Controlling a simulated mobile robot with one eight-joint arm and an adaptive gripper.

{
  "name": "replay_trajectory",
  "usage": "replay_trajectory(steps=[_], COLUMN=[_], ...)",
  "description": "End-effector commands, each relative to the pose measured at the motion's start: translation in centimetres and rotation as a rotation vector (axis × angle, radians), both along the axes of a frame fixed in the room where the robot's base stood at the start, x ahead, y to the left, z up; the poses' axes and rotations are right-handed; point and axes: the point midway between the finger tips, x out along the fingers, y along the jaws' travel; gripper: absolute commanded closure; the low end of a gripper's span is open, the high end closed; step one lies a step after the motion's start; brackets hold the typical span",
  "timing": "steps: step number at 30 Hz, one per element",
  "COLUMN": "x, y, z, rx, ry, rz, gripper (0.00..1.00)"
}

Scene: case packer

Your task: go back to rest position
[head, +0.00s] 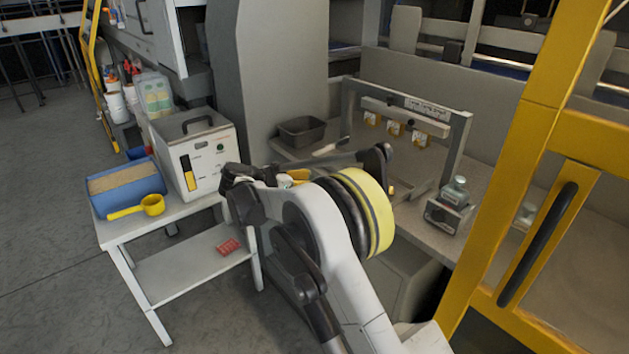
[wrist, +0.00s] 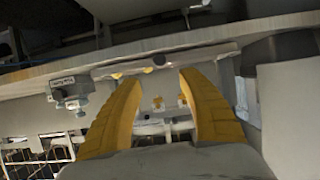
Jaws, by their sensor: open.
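My gripper (wrist: 160,82) shows in the wrist view as two yellow fingers, spread apart with nothing between them. In the head view my gripper (head: 296,176) is mostly hidden behind my own arm; only a bit of yellow shows. It is in the air between the white side table (head: 180,210) and the grey worktop (head: 405,205). No held object is visible.
A blue bin (head: 125,190) of grainy material with a yellow scoop (head: 150,204) and a white box (head: 205,160) stand on the side table. The worktop holds a grey tray (head: 302,131) and a metal frame (head: 462,150). A yellow guard post (head: 535,110) rises at right.

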Motion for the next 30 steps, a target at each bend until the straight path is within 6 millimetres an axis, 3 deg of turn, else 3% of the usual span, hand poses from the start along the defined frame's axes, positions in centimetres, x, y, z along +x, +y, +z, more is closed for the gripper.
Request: replay_trajectory(steps=[5,11,17,21,26,30], x=[-0.3,-3.2,-10.0,-16.0,-23.6,-30.2], y=[-0.7,-5.2,-10.5,-13.3,-15.4,-16.3], z=[0.7,5.0,9.1,10.8,11.5,10.8], rx=[0.004,0.048,0.121,0.173,0.223,0.256], ry=[0.023,0.190,0.388,0.485,0.553,0.576], rz=[0.008,0.081,0.228,0.348,0.494,0.626], gripper=[0.52,0.52,0.52,0.52,0.52,0.52])
